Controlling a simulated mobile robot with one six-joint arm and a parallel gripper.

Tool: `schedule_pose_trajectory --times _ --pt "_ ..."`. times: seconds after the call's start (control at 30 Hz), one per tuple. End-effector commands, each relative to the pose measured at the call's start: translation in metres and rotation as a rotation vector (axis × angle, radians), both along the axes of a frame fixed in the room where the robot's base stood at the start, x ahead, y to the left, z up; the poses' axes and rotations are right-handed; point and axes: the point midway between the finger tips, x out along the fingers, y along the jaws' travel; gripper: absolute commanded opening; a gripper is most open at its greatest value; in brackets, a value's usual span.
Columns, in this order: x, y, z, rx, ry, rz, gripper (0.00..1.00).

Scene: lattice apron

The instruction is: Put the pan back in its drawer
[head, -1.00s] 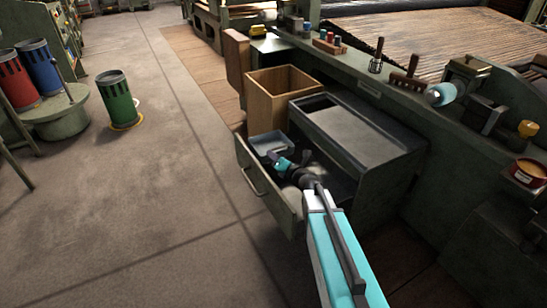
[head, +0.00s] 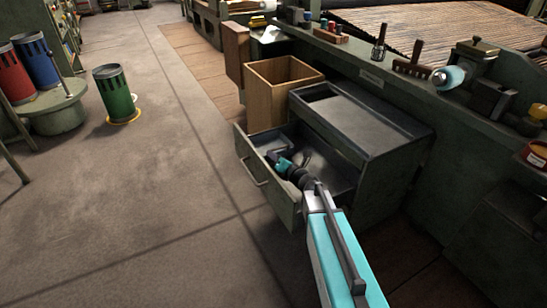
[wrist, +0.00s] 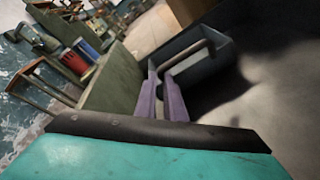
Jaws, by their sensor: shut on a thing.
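The grey pan (head: 276,143) is an open, shallow box at the far end of the open drawer (head: 268,191). In the wrist view the pan (wrist: 210,72) lies beyond my fingers, with a bar-like handle (wrist: 188,54) at its near side. My gripper (head: 283,161) reaches down inside the drawer and is shut on the pan. In the wrist view its two purple fingers (wrist: 162,101) point at the handle. The exact grip is small and partly hidden. I cannot tell whether the pan's underside touches the drawer floor.
The drawer's green front wall (wrist: 112,83) stands close to the left of my fingers. The cabinet (head: 395,190) with a tray-like top overhangs the drawer's right side. A wooden bin (head: 275,105) stands just behind. The floor at left is clear up to a green canister (head: 115,92).

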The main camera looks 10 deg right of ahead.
Motion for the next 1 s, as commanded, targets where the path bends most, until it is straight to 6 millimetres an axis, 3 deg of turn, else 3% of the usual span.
schedule_pose_trajectory --times 0.2,1.0 --pt "0.0001 0.0 -0.0104 0.0 -0.001 0.0 0.0" --pt "0.0001 -0.0004 -0.0145 0.0 -0.001 0.0 0.0"
